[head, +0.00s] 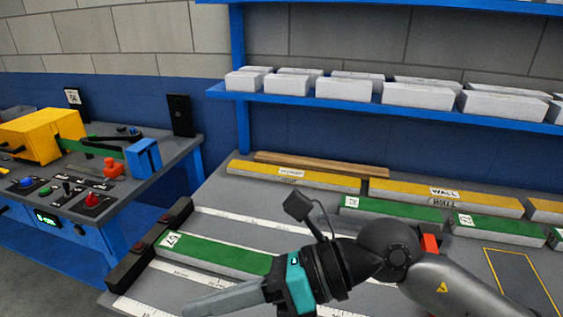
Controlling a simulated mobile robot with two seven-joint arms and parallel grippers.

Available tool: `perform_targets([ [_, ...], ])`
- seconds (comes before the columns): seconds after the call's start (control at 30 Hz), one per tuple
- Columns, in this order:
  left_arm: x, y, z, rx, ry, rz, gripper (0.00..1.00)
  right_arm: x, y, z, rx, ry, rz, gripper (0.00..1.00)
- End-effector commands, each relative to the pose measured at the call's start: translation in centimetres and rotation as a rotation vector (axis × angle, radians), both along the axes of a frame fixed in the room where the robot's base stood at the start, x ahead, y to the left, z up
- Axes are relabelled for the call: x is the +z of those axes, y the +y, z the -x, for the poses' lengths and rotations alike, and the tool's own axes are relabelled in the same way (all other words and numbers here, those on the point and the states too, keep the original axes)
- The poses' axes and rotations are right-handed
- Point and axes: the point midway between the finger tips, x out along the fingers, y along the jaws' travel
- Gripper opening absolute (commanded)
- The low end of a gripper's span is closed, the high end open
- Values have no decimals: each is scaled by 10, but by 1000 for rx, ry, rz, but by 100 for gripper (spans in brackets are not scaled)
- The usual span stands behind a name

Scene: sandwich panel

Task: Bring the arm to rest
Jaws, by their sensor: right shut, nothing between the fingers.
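My right arm comes in from the lower right over the grey workbench (235,207). Its gripper (197,307) points left with its fingers together and nothing between them. It is in front of a green-topped panel (210,250) with a white label, which lies on the bench between white ruled strips. The arm and wrist hide the right end of this panel. I cannot tell how high the gripper is above the bench. My left gripper is not in the view.
Yellow wall panels (445,195) and green panels (392,210) lie toward the back. A blue shelf (395,109) holds several white boxes (350,90). At left stands a control bench (165,148) with a yellow machine (28,138). A dark end block (130,268) edges the workbench.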

Motion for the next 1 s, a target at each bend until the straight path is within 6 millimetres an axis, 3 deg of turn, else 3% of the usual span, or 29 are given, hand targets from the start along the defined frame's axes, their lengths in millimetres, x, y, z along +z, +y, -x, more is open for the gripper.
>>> perform_targets([
  [0.1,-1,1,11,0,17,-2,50,53,13,-1,-86,174,-302,0],
  [0.23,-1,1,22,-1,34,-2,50,102,3,-22,-218,377,-601,0],
  [0.33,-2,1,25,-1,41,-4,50,127,-19,-49,-345,544,-813,0],
  [0.47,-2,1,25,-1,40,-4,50,134,-61,-89,-541,774,-1058,0],
  [0.57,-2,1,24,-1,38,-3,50,118,-99,-118,-716,958,-1220,0],
  [0.63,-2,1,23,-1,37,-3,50,96,-126,-135,-849,1092,-1320,0],
  [0.77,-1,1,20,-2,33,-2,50,37,-174,-151,-1123,1341,-1465,0],
  [0.87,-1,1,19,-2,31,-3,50,-19,-204,-146,-1354,1535,-1537,0],
  [1.0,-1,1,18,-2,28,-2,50,-103,-234,-113,-1701,1802,-1569,0],
])
